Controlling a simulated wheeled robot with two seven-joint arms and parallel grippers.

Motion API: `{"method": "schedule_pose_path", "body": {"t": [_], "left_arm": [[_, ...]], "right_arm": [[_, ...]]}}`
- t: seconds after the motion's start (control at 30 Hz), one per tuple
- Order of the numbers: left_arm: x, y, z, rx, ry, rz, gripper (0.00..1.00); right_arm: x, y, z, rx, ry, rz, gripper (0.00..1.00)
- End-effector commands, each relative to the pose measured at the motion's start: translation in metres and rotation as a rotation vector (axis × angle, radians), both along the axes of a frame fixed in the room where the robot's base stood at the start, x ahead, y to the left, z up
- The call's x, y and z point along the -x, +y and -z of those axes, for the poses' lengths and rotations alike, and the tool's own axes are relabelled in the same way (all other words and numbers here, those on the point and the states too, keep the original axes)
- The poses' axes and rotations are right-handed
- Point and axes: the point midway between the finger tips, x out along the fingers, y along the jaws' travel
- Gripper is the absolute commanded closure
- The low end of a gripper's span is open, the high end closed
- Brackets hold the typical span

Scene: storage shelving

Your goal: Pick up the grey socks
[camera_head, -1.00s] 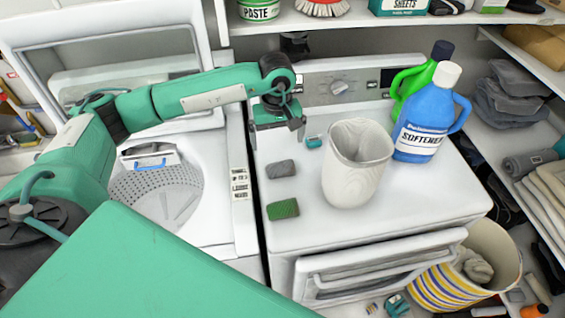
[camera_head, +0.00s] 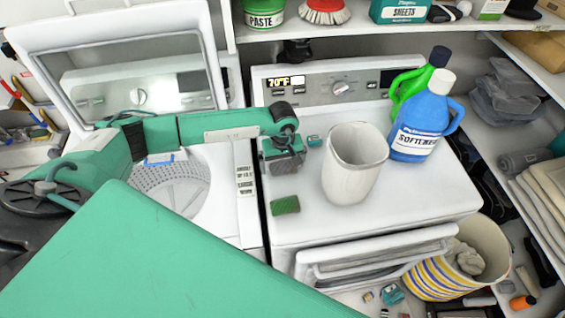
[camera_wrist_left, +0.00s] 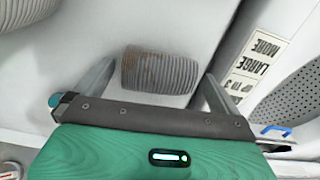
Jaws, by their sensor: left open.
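The grey socks (camera_head: 284,167) are a small ribbed grey roll lying on the white dryer top, partly covered by my left gripper (camera_head: 287,158) in the head view. In the left wrist view the grey socks (camera_wrist_left: 158,71) lie between the two spread fingers of my left gripper (camera_wrist_left: 156,82), with a gap on each side. The left gripper is open, pointing down, low over the dryer. My right gripper is not in view.
A green roll (camera_head: 286,204) lies in front of the socks and a small teal item (camera_head: 314,141) behind. A white basket (camera_head: 352,170) stands to the right, with blue (camera_head: 421,122) and green (camera_head: 405,86) bottles beyond. The open washer (camera_head: 175,190) is left.

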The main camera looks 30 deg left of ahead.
Motion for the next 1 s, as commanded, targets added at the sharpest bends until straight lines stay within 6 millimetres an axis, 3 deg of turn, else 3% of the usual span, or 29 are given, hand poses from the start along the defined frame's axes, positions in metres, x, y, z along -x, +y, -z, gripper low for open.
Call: {"method": "schedule_pose_path", "body": {"t": [0.23,0.43,0.77,1.0], "left_arm": [[0.000,0.000,0.002,0.001,-0.001,0.000,0.02],[0.000,0.000,0.001,0.001,-0.001,0.000,0.41],[0.000,0.000,-0.001,0.001,-0.001,0.000,0.41],[-0.001,0.000,-0.022,0.000,-0.004,0.001,0.41]], "right_arm": [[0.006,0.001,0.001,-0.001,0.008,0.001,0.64],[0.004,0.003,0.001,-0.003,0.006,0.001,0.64],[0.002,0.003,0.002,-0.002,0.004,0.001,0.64],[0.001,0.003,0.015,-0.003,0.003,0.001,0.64]]}}
